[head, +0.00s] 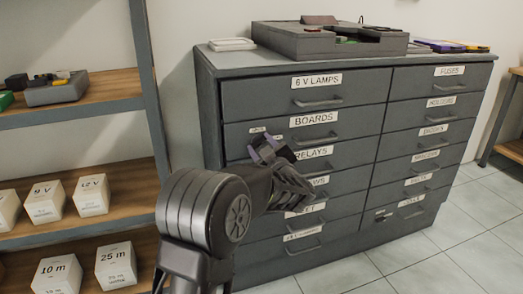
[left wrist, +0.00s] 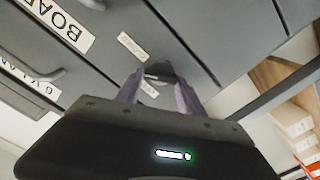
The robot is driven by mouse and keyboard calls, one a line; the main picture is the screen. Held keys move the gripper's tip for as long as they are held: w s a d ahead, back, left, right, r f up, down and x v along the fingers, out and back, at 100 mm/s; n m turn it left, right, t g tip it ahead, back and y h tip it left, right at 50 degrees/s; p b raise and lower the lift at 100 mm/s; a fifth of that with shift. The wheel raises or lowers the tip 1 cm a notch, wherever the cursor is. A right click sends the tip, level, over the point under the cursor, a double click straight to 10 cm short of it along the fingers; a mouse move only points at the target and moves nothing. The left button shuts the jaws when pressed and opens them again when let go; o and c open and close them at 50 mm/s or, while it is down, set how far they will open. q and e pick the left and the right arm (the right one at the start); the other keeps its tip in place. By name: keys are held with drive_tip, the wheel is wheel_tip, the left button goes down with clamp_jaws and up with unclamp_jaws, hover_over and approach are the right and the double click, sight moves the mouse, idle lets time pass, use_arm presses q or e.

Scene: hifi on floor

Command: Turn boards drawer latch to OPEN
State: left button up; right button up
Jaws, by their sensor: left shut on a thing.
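The BOARDS drawer (head: 352,126) is the second down in the left column of the grey cabinet and looks closed. My left gripper (head: 268,150) is at the left end of this drawer front, its purple fingers against it. In the left wrist view, the gripper (left wrist: 160,84) is shut on the dark latch (left wrist: 163,69), with a finger on each side. Small white labels lie on both sides of the latch; one (left wrist: 133,46) is clear of the fingers, the other (left wrist: 149,90) shows between them. Their text is too small to read. My right gripper is not in view.
The cabinet (head: 222,112) has several more labelled drawers; the RELAYS label (head: 313,152) is just below and partly covered by my arm. A grey tray (head: 290,42) stands on top. A shelf unit (head: 140,75) with white boxes stands close at left. Tiled floor (head: 445,235) is free at right.

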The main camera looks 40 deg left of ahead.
use_arm(q)
drive_tip(key=n+b, duration=0.1)
drive_tip(key=n, duration=0.1)
drive_tip(key=n+b, duration=0.1)
drive_tip(key=shift+s+f+n+b, duration=0.1)
drive_tip(key=shift+f+n+b, duration=0.2)
drive_tip(key=shift+n, duration=0.1)
drive_tip(key=n+b, duration=0.3)
drive_tip(key=n, duration=0.1)
drive_tip(key=shift+a+f+b, duration=0.1)
drive_tip(key=shift+b, duration=0.3)
drive_tip(key=shift+n+b, duration=1.25)
drive_tip(key=shift+n, duration=0.65)
drive_tip(key=o, duration=1.4)
drive_tip(key=shift+c, duration=0.2)
drive_tip(key=shift+r, duration=0.2)
